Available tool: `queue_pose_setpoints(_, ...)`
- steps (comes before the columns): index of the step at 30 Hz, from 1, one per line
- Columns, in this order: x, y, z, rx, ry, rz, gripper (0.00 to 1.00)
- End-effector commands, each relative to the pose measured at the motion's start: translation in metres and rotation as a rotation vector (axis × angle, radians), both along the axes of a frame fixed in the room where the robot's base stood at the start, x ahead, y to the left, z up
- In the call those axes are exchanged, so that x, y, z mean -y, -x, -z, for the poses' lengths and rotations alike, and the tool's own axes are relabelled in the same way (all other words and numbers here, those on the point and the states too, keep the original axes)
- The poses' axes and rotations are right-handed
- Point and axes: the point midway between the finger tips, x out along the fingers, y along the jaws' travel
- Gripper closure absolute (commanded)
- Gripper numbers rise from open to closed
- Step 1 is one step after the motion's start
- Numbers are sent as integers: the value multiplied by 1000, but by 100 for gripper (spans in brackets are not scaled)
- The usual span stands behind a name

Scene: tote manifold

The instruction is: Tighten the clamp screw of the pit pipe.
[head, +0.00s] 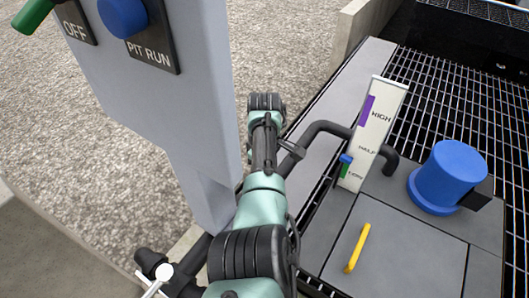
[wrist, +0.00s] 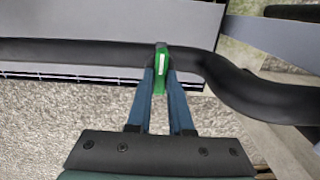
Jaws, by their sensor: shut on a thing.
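My gripper (wrist: 160,78) is shut on a green piece with a white stripe, which looks like the clamp screw (wrist: 161,62), in the wrist view. Its two blue fingers come up from below, one on each side of the green piece. The green piece sits against a black pipe (wrist: 85,52), taken to be the pit pipe, which crosses the view. In the head view, a bent black pipe (head: 322,129) runs behind a gauge board. My arm hides the gripper and the screw there. How tight the screw is cannot be told.
A grey post with an OFF and PIT RUN panel (head: 150,52) stands left of my arm. To the right are the gauge board (head: 376,118), a blue capped cylinder (head: 447,172), a yellow handle (head: 357,248) and a black grating (head: 455,95). Gravel (head: 80,130) lies at left.

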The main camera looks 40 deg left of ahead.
Motion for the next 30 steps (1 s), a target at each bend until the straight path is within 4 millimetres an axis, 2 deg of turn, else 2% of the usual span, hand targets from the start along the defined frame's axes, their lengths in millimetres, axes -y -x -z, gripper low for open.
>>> queue_pose_setpoints(8,0,0,0,-1,0,4,100)
queue_pose_setpoints(9,0,0,0,-1,0,3,74)
queue_pose_setpoints(13,0,0,0,-1,0,2,51)
queue_pose_setpoints(23,0,0,-3,0,0,1,51)
queue_pose_setpoints(26,0,-1,-14,1,-1,1,51)
queue_pose_setpoints(30,0,-1,-42,3,-2,0,51)
